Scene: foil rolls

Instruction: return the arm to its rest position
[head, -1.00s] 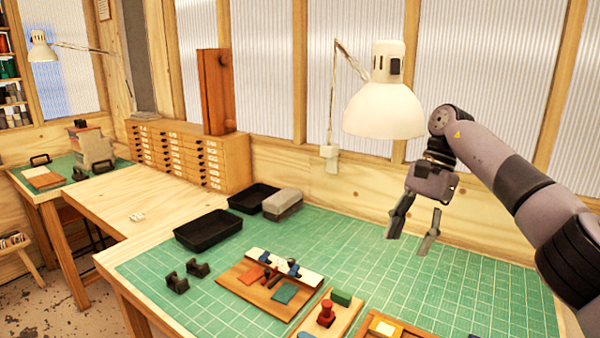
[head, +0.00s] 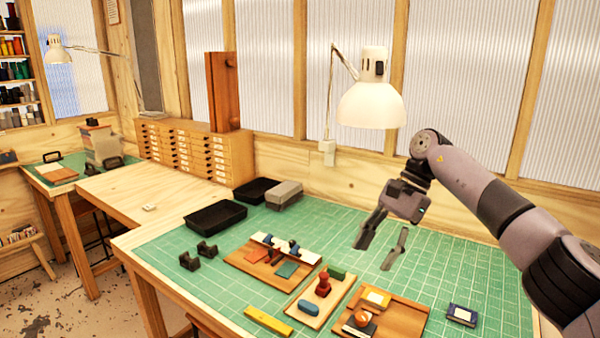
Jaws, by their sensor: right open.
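My right gripper (head: 382,247) hangs open and empty above the green cutting mat (head: 450,270), with its arm coming in from the right. Its two fingers are spread apart and point down. It is clear of the wooden boards in front of it. My left gripper is not in the head view.
On the mat are a board with a white strip (head: 285,247), a board with a red stamp (head: 323,284), a wooden tray (head: 400,318), a yellow bar (head: 268,321) and a dark blue box (head: 462,314). A white lamp (head: 371,105) hangs behind. Black trays (head: 215,216) lie left.

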